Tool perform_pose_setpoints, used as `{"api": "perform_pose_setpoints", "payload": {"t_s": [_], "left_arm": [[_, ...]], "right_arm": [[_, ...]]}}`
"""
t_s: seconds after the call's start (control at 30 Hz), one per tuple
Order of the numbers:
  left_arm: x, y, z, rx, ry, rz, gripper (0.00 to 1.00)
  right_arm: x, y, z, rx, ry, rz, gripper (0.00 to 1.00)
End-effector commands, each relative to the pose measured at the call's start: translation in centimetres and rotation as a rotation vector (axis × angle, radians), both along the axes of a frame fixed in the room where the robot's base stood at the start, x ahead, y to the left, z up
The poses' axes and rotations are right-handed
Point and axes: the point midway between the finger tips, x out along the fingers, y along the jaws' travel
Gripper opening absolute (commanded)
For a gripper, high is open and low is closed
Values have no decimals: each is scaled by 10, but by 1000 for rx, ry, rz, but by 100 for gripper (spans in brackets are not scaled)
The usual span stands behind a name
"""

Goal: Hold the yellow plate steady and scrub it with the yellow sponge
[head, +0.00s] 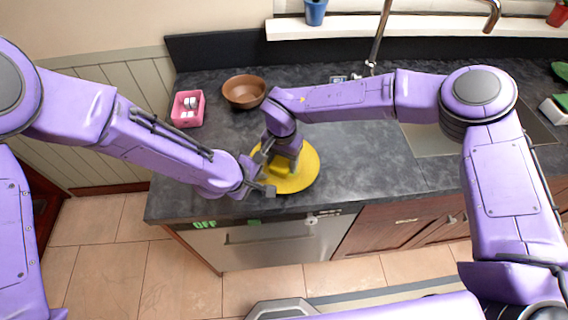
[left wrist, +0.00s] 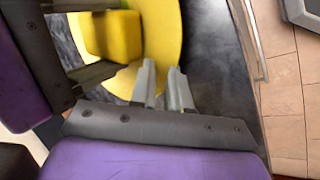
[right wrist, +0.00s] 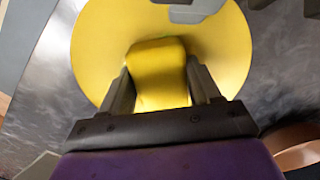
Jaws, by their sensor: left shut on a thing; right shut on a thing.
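The yellow plate (head: 303,172) lies on the dark countertop near its front edge; it also shows in the left wrist view (left wrist: 165,38) and the right wrist view (right wrist: 95,45). My left gripper (left wrist: 163,85) is shut on the plate's rim from the left front. My right gripper (right wrist: 160,85) is shut on the yellow sponge (right wrist: 158,72), with one finger on each side of it. The sponge is over the plate's middle and appears to touch it; it shows in the head view (head: 281,168) and left wrist view (left wrist: 115,35). My right gripper partly hides the plate in the head view.
A brown bowl (head: 244,91) and a pink container (head: 187,109) with white items stand behind the plate to the left. A sink (head: 440,138) with a faucet is at the right. The counter right of the plate is clear. A dishwasher front (head: 265,240) is below.

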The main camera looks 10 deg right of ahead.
Motion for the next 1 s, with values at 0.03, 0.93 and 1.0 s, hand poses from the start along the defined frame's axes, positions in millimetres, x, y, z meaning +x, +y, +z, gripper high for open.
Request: {"api": "perform_pose_setpoints", "payload": {"t_s": [0.03,0.93,1.0], "left_arm": [[0,0,-1,1,1,-2,0],[0,0,-1,0,0,-1,0],[0,0,-1,0,1,-1,0]], "right_arm": [[3,-2,-1,-1,0,0,38],[12,-7,0,0,-1,0,38],[12,-7,0,0,-1,0,38]]}}
